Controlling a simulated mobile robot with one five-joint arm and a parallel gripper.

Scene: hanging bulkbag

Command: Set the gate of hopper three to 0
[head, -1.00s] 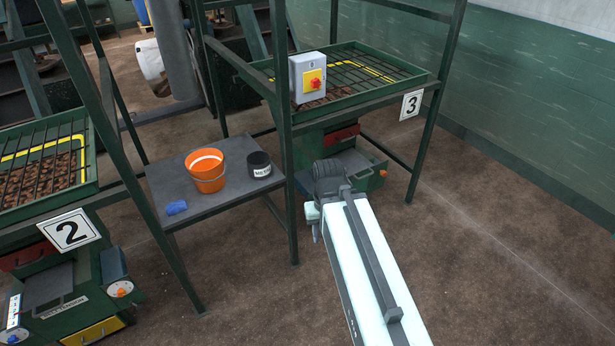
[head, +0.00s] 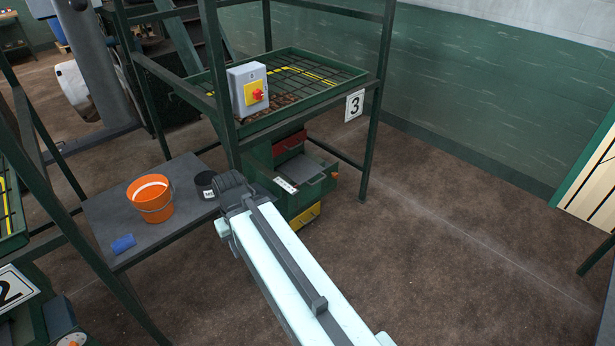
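Hopper three (head: 296,80) stands at the upper middle in a dark green frame, with a grid over its top and a white "3" sign (head: 355,105) on its right front corner. Below it is a green unit (head: 262,160) with a red part, a grey tray-like part and a yellow panel. I cannot make out a gate setting or scale there. My arm reaches from the bottom toward this unit and covers part of its left front. My gripper's fingers are hidden beyond the arm's far end, so I cannot see whether they are open or hold anything.
A grey switch box (head: 248,88) with a red knob is on the frame post. A grey table (head: 110,222) at left bears an orange bucket (head: 151,204), a dark pot (head: 206,185) and a blue cloth (head: 123,244). The floor at right (head: 450,240) is clear.

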